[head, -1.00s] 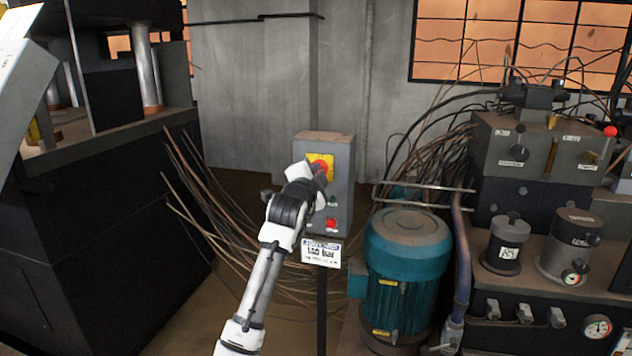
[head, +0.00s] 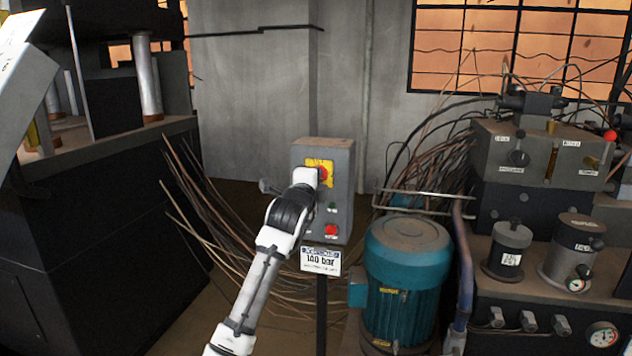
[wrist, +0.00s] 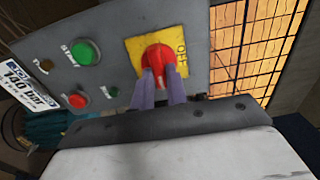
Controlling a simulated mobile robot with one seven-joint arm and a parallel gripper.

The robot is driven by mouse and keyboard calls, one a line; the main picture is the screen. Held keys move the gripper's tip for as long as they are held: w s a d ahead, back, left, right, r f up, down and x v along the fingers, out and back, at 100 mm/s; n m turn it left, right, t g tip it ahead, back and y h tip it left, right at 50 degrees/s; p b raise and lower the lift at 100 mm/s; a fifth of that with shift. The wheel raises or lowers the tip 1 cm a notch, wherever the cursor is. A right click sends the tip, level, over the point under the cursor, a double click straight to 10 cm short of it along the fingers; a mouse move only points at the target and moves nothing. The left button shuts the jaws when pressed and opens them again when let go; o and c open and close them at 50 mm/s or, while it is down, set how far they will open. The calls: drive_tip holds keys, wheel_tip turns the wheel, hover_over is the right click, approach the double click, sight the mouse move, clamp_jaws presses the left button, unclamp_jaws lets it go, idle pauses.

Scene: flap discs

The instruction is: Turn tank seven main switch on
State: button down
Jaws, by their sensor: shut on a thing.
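The main switch is a red rotary handle (wrist: 158,60) on a yellow plate (wrist: 132,43), on the face of a grey control box (head: 342,196). In the head view, part of the red handle (head: 323,171) shows beside my wrist. My gripper (wrist: 161,78) is shut on the red handle, with one finger on each side of it. Lettering on the plate is partly readable, but the handle's exact setting is not clear. In the head view, my white and black wrist hides the fingers.
The box also carries a red button (head: 331,230) and a green button (wrist: 85,52). A "140 bar" sign (head: 320,260) hangs below it. A teal motor (head: 403,275) stands close on the right, a dark press (head: 100,230) on the left. Loose cables (head: 215,215) spread behind my arm.

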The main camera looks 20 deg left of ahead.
drive_tip(key=c, duration=1.4)
unclamp_jaws()
drive_tip(key=shift+s, duration=0.1)
drive_tip(key=s+b, duration=0.2)
drive_tip(key=s, duration=1.1)
drive_tip(key=shift+s, duration=0.35)
